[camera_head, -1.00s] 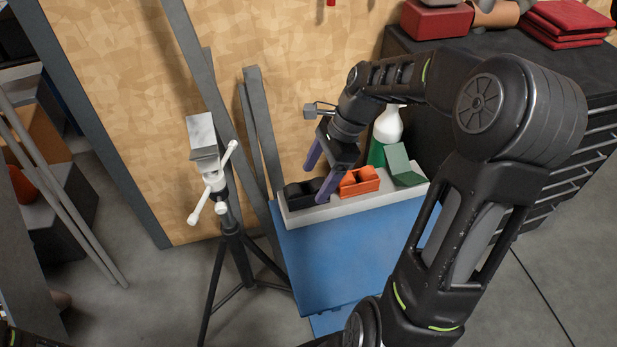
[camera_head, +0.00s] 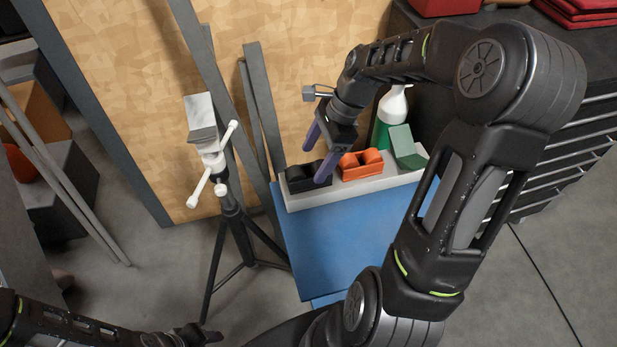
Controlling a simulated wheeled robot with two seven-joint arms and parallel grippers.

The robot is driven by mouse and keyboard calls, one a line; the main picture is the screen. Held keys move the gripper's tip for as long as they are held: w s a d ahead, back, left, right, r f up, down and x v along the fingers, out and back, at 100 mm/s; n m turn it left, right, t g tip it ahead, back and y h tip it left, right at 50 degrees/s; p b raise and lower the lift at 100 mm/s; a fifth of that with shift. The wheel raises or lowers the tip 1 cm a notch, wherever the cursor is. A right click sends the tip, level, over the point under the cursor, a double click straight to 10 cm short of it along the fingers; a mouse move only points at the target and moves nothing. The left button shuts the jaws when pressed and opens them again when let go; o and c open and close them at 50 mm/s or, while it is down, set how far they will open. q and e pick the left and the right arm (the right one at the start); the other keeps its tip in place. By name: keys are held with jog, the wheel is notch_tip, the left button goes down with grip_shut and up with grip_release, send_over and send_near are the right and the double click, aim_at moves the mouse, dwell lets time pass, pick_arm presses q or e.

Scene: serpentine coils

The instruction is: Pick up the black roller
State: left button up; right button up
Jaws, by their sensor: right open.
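The black roller (camera_head: 296,180) sits in a black holder at the left end of a pale ledge (camera_head: 352,187) behind the blue surface. My right gripper (camera_head: 315,164) is open, with two purple fingers just above and around the roller. The right finger overlaps the roller's right side in the picture, and I cannot tell whether it touches. Nothing is held between the fingers. My left arm comes in at the bottom left, and its dark end (camera_head: 195,335) is low in the picture; its jaws cannot be made out.
An orange roller (camera_head: 360,166) and a green block (camera_head: 407,148) stand to the right on the ledge. A green-and-white spray bottle (camera_head: 389,115) is behind them. A tripod (camera_head: 232,215) stands to the left. The blue surface (camera_head: 345,240) in front is clear.

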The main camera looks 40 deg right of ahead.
aim_at(308, 173)
jog(key=shift+f, duration=0.1)
jog(key=x, duration=0.5)
jog(key=shift+s, duration=0.15)
jog(key=shift+c, duration=0.6)
grip_shut()
dwell(0.5)
